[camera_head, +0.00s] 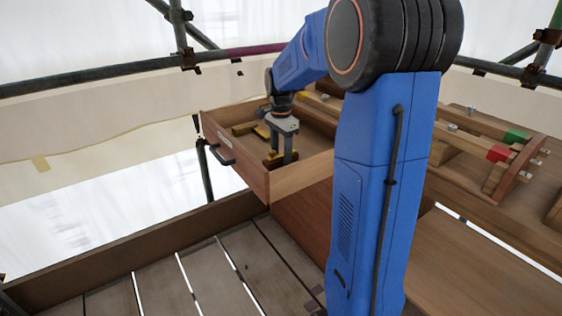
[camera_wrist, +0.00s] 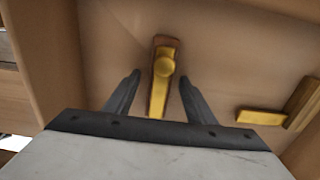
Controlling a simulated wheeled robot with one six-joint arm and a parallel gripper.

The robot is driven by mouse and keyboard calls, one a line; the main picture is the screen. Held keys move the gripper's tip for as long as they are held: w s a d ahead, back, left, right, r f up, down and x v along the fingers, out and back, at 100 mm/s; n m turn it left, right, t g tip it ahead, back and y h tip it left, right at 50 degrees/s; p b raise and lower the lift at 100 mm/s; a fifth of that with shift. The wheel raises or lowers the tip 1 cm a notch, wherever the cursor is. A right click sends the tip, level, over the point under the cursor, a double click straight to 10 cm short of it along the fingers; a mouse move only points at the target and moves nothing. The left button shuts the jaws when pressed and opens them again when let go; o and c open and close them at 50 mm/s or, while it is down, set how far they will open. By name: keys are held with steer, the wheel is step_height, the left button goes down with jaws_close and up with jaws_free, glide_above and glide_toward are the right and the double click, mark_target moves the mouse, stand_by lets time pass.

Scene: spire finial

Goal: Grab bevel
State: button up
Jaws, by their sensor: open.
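The bevel, a narrow wooden piece with a brass face and a round brass knob, lies in the open drawer. In the wrist view the bevel (camera_wrist: 163,85) is between the two fingers, with a visible gap on each side. My gripper (camera_wrist: 159,82) is open around it and points down. In the head view my gripper (camera_head: 281,154) reaches into the drawer (camera_head: 303,179). A small brass and wood part shows beside its fingers there, partly hidden by them.
An L-shaped brass and wood tool (camera_wrist: 285,108) lies to the right in the drawer. The drawer walls stand close around the gripper. A workbench (camera_head: 470,190) with a wooden clamp frame (camera_head: 470,128) is at the right. Scaffold pipes (camera_head: 95,74) run behind.

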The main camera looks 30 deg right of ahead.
steer(key=shift+f, duration=0.25)
steer(key=c, duration=1.2)
